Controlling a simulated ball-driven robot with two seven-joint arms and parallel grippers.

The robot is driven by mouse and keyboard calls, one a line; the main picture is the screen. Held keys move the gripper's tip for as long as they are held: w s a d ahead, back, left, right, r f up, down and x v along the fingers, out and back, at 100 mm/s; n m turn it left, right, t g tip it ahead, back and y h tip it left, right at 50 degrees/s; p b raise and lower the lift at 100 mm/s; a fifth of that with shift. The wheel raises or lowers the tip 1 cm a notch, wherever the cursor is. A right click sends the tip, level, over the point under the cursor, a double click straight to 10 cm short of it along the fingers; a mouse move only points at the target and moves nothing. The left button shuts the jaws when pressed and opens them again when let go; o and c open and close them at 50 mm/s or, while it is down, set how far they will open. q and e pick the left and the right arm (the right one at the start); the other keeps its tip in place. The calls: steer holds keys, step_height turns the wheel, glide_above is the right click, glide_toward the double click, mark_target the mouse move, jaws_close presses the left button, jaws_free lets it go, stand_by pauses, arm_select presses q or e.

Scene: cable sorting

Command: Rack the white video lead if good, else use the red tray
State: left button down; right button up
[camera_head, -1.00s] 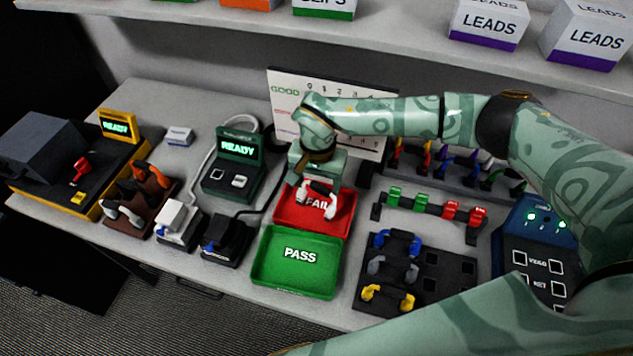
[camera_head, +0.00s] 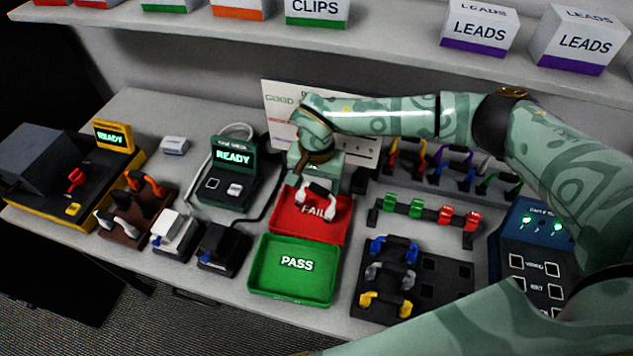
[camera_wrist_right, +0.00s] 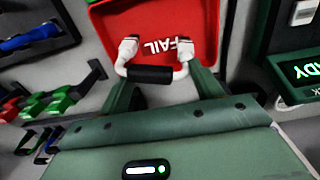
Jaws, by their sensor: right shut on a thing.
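The white video lead (camera_wrist_right: 184,55) has two white plugs and a black grip in the right wrist view. My right gripper (camera_wrist_right: 152,75) is shut on the grip. In the head view the lead (camera_head: 318,190) hangs from my right gripper (camera_head: 316,183), over the red tray marked FAIL (camera_head: 287,225). The red tray also shows in the wrist view (camera_wrist_right: 105,25), under the plugs. I cannot tell whether the plugs touch its floor. A rack (camera_head: 425,185) with several coloured leads stands at the back right, partly behind my right arm. My left gripper is not in view.
A green PASS tray (camera_head: 262,290) sits in front of the red one. To the right are a bar with green and red clips (camera_head: 430,212), a dark board (camera_head: 440,292) with leads and a blue tester (camera_head: 540,240). A green READY device (camera_head: 232,165) stands left.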

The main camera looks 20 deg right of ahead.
steer(key=shift+s+f+b, duration=0.15)
steer(key=shift+f+b, duration=0.3)
steer(key=shift+f, duration=0.5)
stand_by(1.1)
steer(key=shift+f, duration=0.2)
steer(key=shift+c, duration=1.4)
steer(key=o, duration=1.6)
steer(key=shift+d+r, duration=0.1)
steer(key=shift+o, duration=1.2)
steer(key=shift+r, duration=0.1)
steer(key=shift+r+p, duration=3.05)
steer(key=shift+r, duration=1)
